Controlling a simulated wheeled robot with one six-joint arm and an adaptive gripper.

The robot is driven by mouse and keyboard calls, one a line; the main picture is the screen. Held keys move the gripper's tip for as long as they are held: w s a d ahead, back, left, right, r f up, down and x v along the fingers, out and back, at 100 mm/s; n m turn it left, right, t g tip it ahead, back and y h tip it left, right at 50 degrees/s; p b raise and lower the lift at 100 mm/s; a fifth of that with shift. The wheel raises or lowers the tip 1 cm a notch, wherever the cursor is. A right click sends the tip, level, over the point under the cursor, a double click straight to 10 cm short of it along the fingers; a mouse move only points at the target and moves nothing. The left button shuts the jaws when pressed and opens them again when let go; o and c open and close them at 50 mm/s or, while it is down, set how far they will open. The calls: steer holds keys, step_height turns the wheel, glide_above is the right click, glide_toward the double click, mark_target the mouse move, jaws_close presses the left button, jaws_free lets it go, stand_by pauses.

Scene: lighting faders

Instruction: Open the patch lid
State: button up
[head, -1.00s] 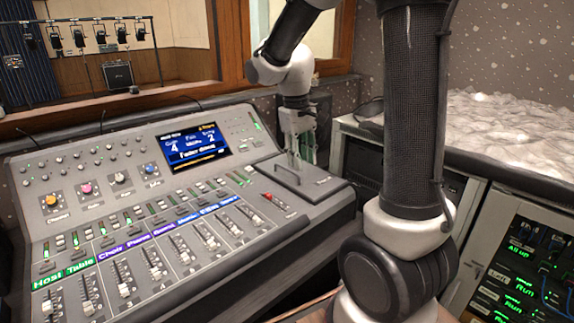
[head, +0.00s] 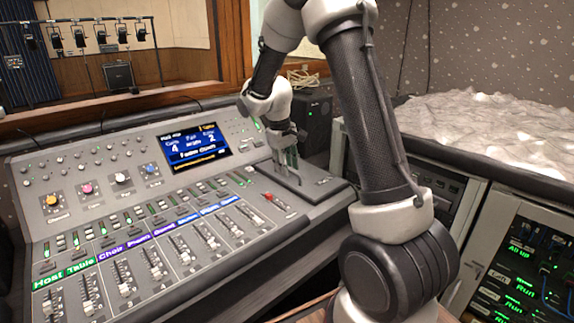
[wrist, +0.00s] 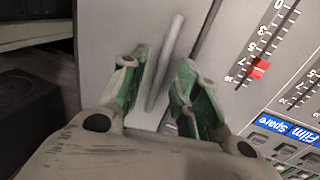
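The patch lid (head: 318,187) is a flat grey panel at the right end of the mixing console, and it lies closed. Its bar handle (wrist: 166,58) shows in the wrist view as a slim grey rod standing off the panel. My gripper (head: 288,163) is over the lid, fingers pointing down. In the wrist view my gripper (wrist: 160,75) is open, with its green-padded fingers on either side of the handle's near end. I see a gap to the right finger; contact on the left finger cannot be told. In the head view the gripper partly hides the handle.
The console's faders and a red-capped fader (wrist: 258,69) lie beside the lid. The lit screen (head: 193,145) stands behind the faders. A black speaker box (head: 312,122) is behind the lid, and a rack (head: 520,262) is at the right.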

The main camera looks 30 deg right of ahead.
jaws_close()
steer(key=shift+d, duration=0.1)
steer(key=w+d, duration=0.4)
steer(key=d, duration=1)
steer(key=shift+d, duration=0.4)
jaws_free()
steer(key=shift+r, duration=0.1)
